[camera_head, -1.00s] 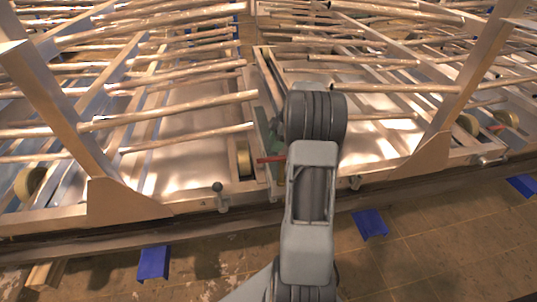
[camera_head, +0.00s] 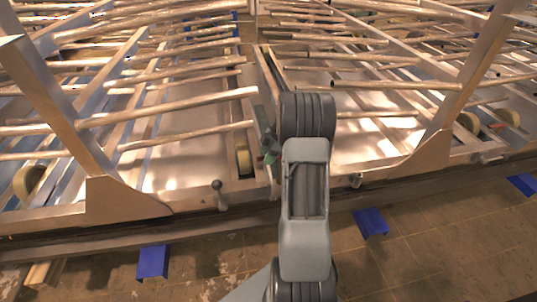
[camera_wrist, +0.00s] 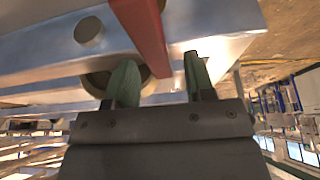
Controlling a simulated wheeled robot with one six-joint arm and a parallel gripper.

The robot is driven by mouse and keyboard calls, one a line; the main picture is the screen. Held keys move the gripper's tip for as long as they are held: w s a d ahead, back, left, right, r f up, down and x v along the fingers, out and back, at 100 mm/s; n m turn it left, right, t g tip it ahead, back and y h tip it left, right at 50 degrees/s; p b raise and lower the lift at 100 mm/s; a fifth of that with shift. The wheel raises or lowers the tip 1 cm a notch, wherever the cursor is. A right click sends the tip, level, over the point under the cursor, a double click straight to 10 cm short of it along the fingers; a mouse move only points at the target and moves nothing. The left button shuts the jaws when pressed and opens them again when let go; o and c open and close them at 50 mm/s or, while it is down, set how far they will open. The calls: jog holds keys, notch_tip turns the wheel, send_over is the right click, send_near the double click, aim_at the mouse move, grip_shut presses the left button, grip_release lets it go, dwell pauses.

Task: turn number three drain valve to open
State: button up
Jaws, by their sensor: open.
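A red valve lever (camera_wrist: 148,35) comes down from the top of the wrist view, beside a metal beam with a round knob. My gripper (camera_wrist: 159,62) has two green fingers standing apart, and the lever's lower end shows between them in the picture. I cannot tell whether either finger touches it. In the head view only a little of my green gripper (camera_head: 270,157) shows left of my arm, at the frame's middle post. The lever is hidden there. No number is readable on the valve.
A metal frame (camera_head: 120,205) carries many slanting pipes above shiny panels. Another red handle (camera_head: 497,126) shows at the far right beside a brass-coloured disc (camera_head: 468,122). A small ball-topped knob (camera_head: 218,186) stands on the front rail. Blue brackets (camera_head: 153,262) sit on the floor in front.

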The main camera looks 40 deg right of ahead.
grip_shut()
dwell(0.3)
jog(key=shift+d, duration=0.15)
jog(key=shift+a, duration=0.2)
